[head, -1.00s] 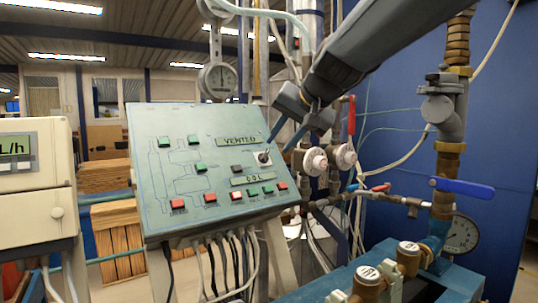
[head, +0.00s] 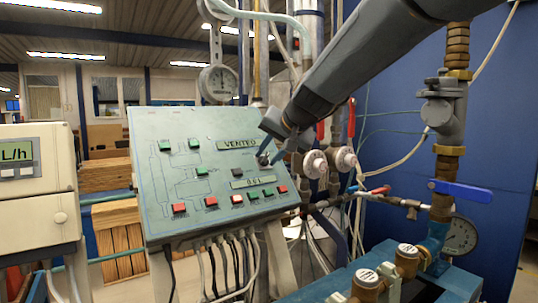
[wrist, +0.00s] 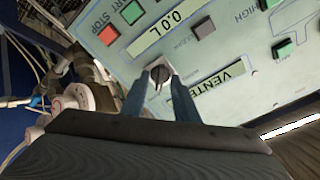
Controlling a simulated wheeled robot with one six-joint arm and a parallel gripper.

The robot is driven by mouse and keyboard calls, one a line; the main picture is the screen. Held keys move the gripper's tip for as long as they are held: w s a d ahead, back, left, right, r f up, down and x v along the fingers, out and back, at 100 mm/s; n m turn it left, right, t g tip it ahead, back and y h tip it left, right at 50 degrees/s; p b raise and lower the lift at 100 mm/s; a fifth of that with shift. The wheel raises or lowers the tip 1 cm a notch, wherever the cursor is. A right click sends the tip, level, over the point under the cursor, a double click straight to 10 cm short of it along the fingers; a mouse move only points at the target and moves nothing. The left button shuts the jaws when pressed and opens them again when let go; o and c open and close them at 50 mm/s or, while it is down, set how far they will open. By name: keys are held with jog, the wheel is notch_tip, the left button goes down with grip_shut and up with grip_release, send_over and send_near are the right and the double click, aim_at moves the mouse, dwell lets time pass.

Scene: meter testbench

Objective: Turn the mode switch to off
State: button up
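The mode switch (head: 263,159) is a small dark knob on a pale plate at the right of the sloped grey-green panel (head: 160,215). My gripper (head: 272,155) is right at it in the head view, partly covering it. In the wrist view the knob (wrist: 158,74) sits between the tips of my two blue fingers (wrist: 158,82). The fingers stand apart, one on each side of it, and contact is not clear. The knob's pointer direction is hard to read. The upper display (head: 238,144) reads VENTED.
Red and green buttons (head: 253,195) and a lower display (head: 252,183) lie close below the switch. Pipes with round white-and-red valve knobs (head: 315,163) stand just right of the panel. A blue-handled valve (head: 462,190) is farther right. A cream meter box (head: 38,195) stands at left.

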grip_shut()
jog(key=shift+f+n+b, duration=0.15)
jog(key=shift+n+b, duration=0.25)
jog(key=shift+b, duration=0.65)
jog(key=shift+n+b, duration=0.3)
jog(key=shift+b, duration=0.3)
jog(key=n+b, duration=0.3)
jog(key=b, duration=0.3)
jog(key=shift+w+f+y, duration=0.1)
jog(key=shift+f+y, duration=0.05)
jog(key=shift+y, duration=0.15)
jog(key=n+b, duration=0.4)
jog(key=b, duration=0.2)
jog(key=shift+n+y, duration=0.3)
jog(key=shift+r+b, duration=0.2)
jog(key=shift+b, duration=0.1)
